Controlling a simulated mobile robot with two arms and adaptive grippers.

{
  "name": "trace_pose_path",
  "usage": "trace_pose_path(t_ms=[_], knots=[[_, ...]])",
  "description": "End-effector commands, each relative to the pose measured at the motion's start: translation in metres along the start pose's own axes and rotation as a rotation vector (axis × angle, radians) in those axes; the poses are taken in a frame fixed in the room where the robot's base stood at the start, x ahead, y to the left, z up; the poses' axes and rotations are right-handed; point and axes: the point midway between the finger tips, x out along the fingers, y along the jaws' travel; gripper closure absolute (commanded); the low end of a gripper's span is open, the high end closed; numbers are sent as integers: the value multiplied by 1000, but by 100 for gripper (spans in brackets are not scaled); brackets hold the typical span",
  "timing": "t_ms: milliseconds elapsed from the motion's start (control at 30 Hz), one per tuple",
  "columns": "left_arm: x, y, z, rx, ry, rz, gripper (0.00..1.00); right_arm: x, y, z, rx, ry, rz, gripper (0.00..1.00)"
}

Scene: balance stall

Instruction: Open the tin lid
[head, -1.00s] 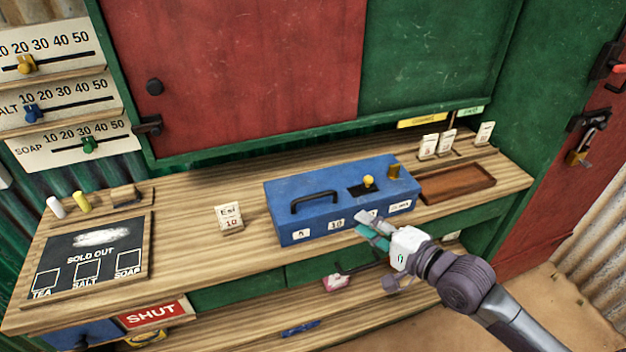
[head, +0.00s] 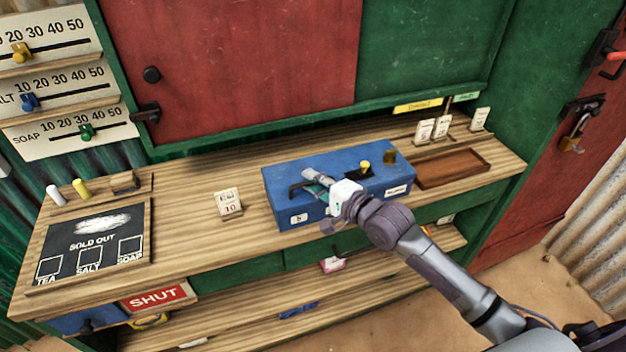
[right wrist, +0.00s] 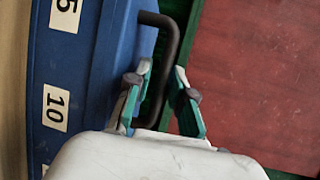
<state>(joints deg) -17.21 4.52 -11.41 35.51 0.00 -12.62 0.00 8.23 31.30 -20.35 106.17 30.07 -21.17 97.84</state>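The tin (head: 283,207) is a blue box on the wooden counter, with its lid down. A black bar handle (head: 296,188) stands on the left part of its top; it also shows in the right wrist view (right wrist: 174,42). My right gripper (head: 311,180) is over the tin at this handle. In the right wrist view the two teal-edged fingers (right wrist: 161,82) are apart, and the handle bar runs between them. I see a gap beside the bar, and no firm grip on it. My left gripper is not in view.
A yellow knob (head: 365,167) stands on the tin's right part. A brown tray (head: 455,175) lies to its right, a small card (head: 229,203) to its left. A blackboard (head: 92,245) lies at the counter's left. Red and green shutters (head: 250,60) rise behind.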

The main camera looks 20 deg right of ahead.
Motion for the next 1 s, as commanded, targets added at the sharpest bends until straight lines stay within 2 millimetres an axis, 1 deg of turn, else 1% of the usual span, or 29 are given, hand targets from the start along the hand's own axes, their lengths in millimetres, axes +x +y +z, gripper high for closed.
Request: trace_pose_path(t_ms=[267, 300, 367, 400, 433, 800, 1000], knots=[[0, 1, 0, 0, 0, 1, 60, 2, 0, 0, 0, -1, 0, 78], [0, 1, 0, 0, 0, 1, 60, 2, 0, 0, 0, -1, 0, 79], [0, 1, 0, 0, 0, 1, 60, 2, 0, 0, -1, 0, 0, 89], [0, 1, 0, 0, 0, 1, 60, 2, 0, 0, -1, 0, 0, 96], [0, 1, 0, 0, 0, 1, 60, 2, 0, 0, -1, 0, 0, 100], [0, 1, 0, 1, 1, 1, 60, 2, 0, 0, -1, 0, 2, 100], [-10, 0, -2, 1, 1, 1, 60, 5, -6, -2, 8, 1, 22, 100]])
